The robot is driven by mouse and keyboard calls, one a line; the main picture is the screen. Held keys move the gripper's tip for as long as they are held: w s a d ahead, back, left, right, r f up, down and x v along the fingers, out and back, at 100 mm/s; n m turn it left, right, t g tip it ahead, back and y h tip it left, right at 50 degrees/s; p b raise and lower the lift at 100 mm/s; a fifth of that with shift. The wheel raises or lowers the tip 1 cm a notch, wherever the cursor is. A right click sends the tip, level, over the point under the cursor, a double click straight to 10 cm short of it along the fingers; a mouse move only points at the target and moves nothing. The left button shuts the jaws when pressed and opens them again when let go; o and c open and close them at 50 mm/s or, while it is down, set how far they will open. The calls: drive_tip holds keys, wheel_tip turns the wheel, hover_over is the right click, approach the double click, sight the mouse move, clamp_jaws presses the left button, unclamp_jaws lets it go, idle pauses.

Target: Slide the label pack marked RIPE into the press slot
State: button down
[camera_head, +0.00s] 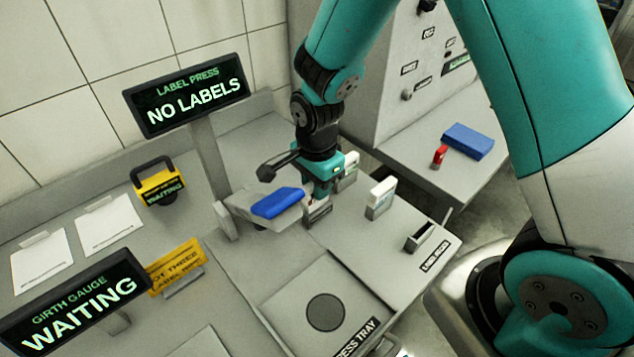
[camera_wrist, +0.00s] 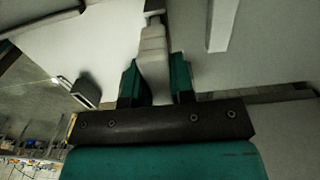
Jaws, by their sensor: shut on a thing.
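My gripper (camera_head: 322,188) is shut on a pale label pack (camera_head: 317,208), close beside the label press (camera_head: 243,208) with its blue pad (camera_head: 278,203). The pack's marking is too small to read. In the wrist view the teal fingers of my gripper (camera_wrist: 156,85) stand on either side of the white pack (camera_wrist: 154,50). The press sign (camera_head: 187,94) reads NO LABELS. I cannot make out the press slot; my gripper and the press head cover that area.
A white pack (camera_head: 380,198) stands upright in the label rack, and another (camera_head: 349,170) stands behind my gripper. A dark rack opening (camera_head: 420,237) is empty. The press tray (camera_head: 283,300) lies in front. A girth gauge sign (camera_head: 80,305) reads WAITING.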

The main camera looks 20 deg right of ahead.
drive_tip(key=shift+f+b, duration=1.05)
drive_tip(key=shift+f, duration=0.5)
drive_tip(key=c, duration=0.9)
unclamp_jaws()
wheel_tip(320, 180, up, 17)
drive_tip(key=shift+r+b, duration=0.2)
drive_tip(key=shift+b, duration=0.35)
drive_tip(key=s+a+r+n+y, duration=0.1)
drive_tip(key=s+n, duration=0.5)
drive_tip(key=n, duration=0.1)
drive_tip(key=s+a+r+n+y, duration=0.1)
drive_tip(key=s+a+n, duration=0.1)
drive_tip(key=s+n, duration=0.4)
drive_tip(key=s+a+r+n+y, duration=0.1)
drive_tip(key=s+n+y, duration=0.1)
drive_tip(key=s+n, duration=0.4)
drive_tip(key=shift+s+a+r+n, duration=0.15)
drive_tip(key=shift+n, duration=0.5)
drive_tip(key=shift+s+a+r+n, duration=0.1)
drive_tip(key=shift+s+n, duration=0.05)
drive_tip(key=shift+n, duration=0.5)
